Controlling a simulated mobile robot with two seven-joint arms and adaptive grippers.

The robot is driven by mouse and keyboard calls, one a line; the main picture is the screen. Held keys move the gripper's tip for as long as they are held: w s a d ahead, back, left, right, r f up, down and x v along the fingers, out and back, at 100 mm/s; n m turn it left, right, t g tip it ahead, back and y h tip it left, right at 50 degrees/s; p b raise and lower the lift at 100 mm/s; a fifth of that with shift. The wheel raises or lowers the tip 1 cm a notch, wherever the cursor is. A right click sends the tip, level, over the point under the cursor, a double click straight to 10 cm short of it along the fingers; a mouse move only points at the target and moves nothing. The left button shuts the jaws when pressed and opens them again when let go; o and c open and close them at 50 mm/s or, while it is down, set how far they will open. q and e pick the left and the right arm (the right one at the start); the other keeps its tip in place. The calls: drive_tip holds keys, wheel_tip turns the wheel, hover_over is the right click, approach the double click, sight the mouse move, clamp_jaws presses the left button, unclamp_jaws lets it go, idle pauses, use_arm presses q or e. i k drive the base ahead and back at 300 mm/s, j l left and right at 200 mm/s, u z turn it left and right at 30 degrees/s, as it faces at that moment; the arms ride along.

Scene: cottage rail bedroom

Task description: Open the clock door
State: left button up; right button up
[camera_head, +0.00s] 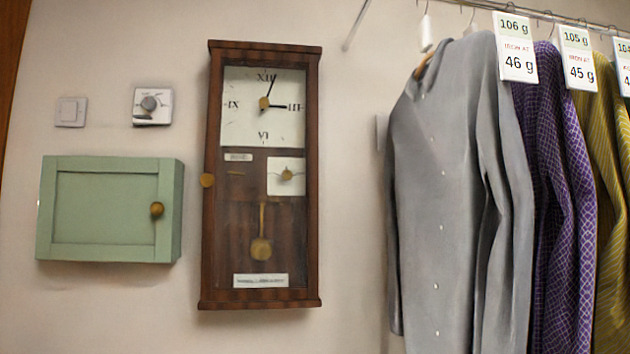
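A tall dark-wood wall clock (312,200) hangs in the middle of the view. Its glazed door (228,215) appears shut. A round brass knob (207,180) sits on the door's left edge. Behind the glass are a white dial (245,125) with brass-centred hands, a smaller white dial (286,186), a brass pendulum (261,249) and a white label (260,281) at the bottom. Neither of my grippers is in view.
Left of the clock is a green wall cabinet (105,208) with a brass knob (157,209). Above it are a light switch (71,112) and a dial control (150,105). At right, tagged shirts (440,200) hang from a rail (545,14). Bare wall separates clock and shirts.

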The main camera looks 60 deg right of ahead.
sight(207, 293)
drive_tip(key=z, duration=1.45)
